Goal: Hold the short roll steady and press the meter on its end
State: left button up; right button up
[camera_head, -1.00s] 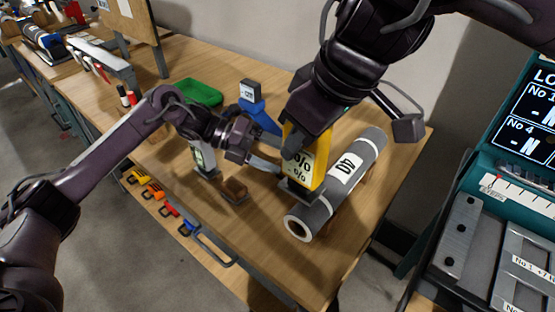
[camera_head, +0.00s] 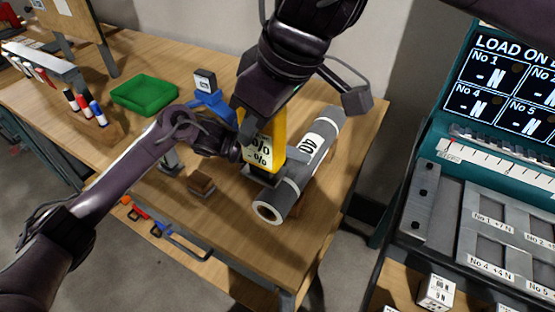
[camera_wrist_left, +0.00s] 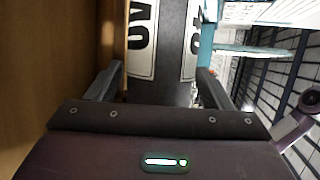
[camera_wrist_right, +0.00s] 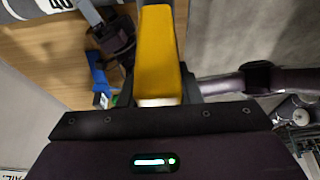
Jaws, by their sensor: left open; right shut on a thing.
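The short grey roll (camera_head: 292,178), with a white label, lies at a slant near the bench's right edge; its open end faces the front. It also shows in the left wrist view (camera_wrist_left: 172,85) between my left fingers. My left gripper (camera_head: 296,155) is open at the roll, mostly hidden behind the meter in the head view. My right gripper (camera_head: 262,112) is shut on the yellow meter (camera_head: 279,138), which shows between its fingers in the right wrist view (camera_wrist_right: 158,60). The meter is upright beside or over the roll; I cannot tell whether they touch.
A small brown block (camera_head: 201,183) and a blue stand with a small display (camera_head: 205,82) are left of the roll. A green tray (camera_head: 145,95) and several markers (camera_head: 85,107) sit further left. A teal load console (camera_head: 450,150) stands right, across a gap.

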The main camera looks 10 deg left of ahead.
pick_arm(q)
jog(key=shift+d, duration=0.1)
jog(key=c, duration=0.9)
jog(key=o, duration=1.1)
jog(key=shift+o, duration=0.6)
jog(key=shift+s, duration=0.1)
jog(key=shift+f, duration=0.1)
